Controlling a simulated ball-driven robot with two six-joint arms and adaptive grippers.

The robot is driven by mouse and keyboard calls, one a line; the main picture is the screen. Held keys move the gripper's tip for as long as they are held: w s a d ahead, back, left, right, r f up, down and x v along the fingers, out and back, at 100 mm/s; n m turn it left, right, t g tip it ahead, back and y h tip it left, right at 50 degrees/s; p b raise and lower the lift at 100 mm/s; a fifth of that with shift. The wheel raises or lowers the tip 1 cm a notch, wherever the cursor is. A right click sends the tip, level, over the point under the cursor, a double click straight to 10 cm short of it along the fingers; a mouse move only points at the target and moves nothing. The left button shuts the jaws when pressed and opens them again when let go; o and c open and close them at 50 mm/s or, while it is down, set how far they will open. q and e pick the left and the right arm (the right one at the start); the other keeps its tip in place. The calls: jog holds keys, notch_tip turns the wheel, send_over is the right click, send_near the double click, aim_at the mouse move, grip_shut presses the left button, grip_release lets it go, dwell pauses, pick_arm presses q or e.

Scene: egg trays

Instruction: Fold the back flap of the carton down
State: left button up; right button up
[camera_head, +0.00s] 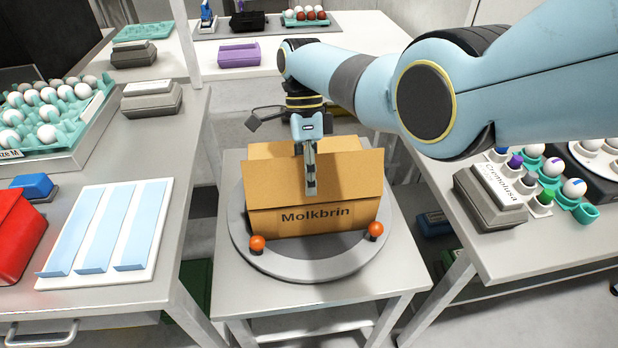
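The cardboard carton (314,222), with "Molkbrin" on its front, stands on a round grey turntable (314,268) in the middle. A wide flap (350,180) rises toward me along its near side. The back flap (270,149) shows as a strip behind it, also raised. My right gripper (311,190) points down over the carton, at the middle of the flaps. I see it edge-on, so whether its fingers are open or shut is unclear, as is whether it touches a flap. The carton's inside is hidden. My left gripper is not in view.
Two orange knobs (257,243) stand on the turntable's near rim. Left table holds an egg tray (50,118), blue-striped white plate (108,230) and red box (17,232). Right table holds a grey label block (490,196) and egg cups. My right arm spans the upper right.

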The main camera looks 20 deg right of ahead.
jog(key=v, duration=1.2)
jog(key=shift+s, duration=0.1)
